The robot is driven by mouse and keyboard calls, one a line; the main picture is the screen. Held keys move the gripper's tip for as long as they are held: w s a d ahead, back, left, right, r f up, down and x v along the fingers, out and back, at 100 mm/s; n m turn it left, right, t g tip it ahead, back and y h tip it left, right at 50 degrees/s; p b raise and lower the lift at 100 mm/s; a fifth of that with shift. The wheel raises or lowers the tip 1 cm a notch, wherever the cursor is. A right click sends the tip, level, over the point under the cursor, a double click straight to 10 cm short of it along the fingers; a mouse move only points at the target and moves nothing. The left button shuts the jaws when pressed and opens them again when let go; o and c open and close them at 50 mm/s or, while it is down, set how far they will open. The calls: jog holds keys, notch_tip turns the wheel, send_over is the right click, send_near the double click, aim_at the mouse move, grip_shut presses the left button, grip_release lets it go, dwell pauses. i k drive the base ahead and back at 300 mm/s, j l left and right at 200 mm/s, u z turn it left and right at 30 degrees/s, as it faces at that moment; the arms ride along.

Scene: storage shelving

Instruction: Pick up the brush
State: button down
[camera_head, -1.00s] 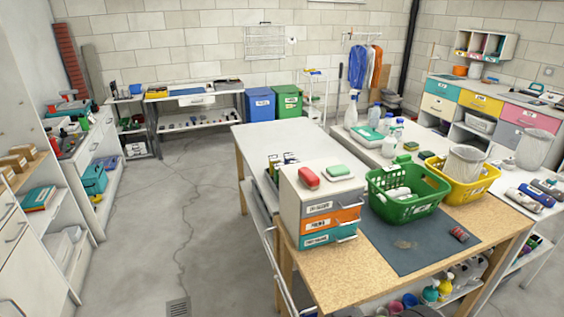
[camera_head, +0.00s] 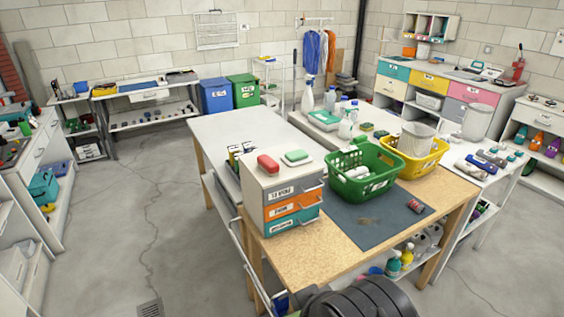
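I cannot tell for certain which object is the brush. A red, rounded block-like item (camera_head: 268,165) lies on top of the small drawer box (camera_head: 262,184). Beside it is a green-topped item (camera_head: 296,156) on a white base. A small dark and red item (camera_head: 415,206) lies on the grey mat (camera_head: 352,216) at the table's right side. All three are too small to identify. A dark rounded part of my arm shows at the bottom edge, in front of the table. My gripper's fingers are not visible.
The wooden-topped table (camera_head: 335,258) also holds a green basket (camera_head: 362,184). A yellow basket (camera_head: 422,166) with a white bin stands beside it. Spray bottles stand on a white table behind and on the shelf below. The floor (camera_head: 130,220) to the left is open.

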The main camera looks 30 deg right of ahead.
aim_at(271, 168)
jog(key=i+j+z, duration=0.25)
jog(key=i+j, duration=0.3)
jog(key=i+j+z, duration=0.3)
jog(key=i+j, duration=0.4)
jog(key=i+j+z, duration=0.15)
jog(key=i, duration=0.35)
